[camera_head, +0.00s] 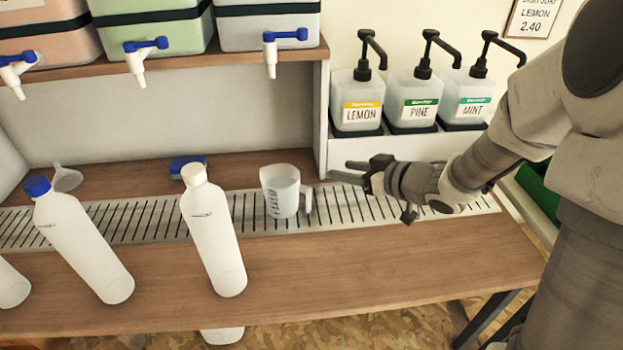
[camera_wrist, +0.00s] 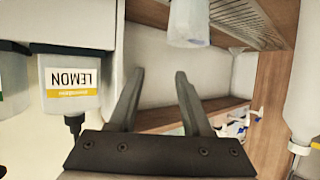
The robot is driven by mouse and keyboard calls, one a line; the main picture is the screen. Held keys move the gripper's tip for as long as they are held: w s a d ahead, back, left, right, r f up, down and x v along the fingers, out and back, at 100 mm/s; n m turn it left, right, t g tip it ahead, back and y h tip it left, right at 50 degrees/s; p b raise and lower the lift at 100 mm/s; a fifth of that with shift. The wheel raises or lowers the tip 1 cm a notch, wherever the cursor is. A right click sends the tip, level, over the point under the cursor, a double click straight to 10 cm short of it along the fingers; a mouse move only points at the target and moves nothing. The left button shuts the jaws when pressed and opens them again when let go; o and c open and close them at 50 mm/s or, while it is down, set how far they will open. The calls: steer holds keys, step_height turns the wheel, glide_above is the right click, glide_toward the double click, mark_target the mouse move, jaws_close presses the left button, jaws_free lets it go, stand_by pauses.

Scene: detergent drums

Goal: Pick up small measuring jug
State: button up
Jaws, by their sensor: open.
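The small measuring jug (camera_head: 281,190) is translucent white with dark graduation marks and a handle on its right side. It stands upright on the slatted metal drip grille (camera_head: 150,217) on the wooden counter. My gripper (camera_head: 348,171) is to the right of the jug, pointing left, apart from it. The gripper is open and empty, and its two fingers (camera_wrist: 160,75) show apart in the wrist view. That view appears upside down; a pale translucent vessel, likely the jug (camera_wrist: 188,22), shows at its top, beyond the fingertips and partly cut off.
A white bottle (camera_head: 213,235) stands left of the jug, and a blue-capped bottle (camera_head: 82,245) further left. A blue sponge (camera_head: 186,165) and a funnel (camera_head: 67,178) lie behind. Pump dispensers, including lemon (camera_head: 356,100), stand on a ledge behind my gripper. Drums with taps (camera_head: 272,50) overhang above.

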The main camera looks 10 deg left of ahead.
steer(key=f, duration=0.2)
steer(key=y+b, duration=0.1)
steer(key=b, duration=0.4)
glide_toward(295, 172)
steer(key=w+a, duration=0.3)
steer(key=w, duration=0.1)
steer(key=a+f, duration=0.1)
steer(key=w+a+f+b, duration=0.1)
steer(key=a+f+b, duration=0.1)
steer(key=a, duration=0.1)
steer(key=shift+w+a, duration=0.15)
steer(key=shift+w, duration=0.1)
steer(key=shift+w+a, duration=0.15)
steer(key=shift+w, duration=0.05)
jaws_close()
steer(key=shift+g, duration=0.3)
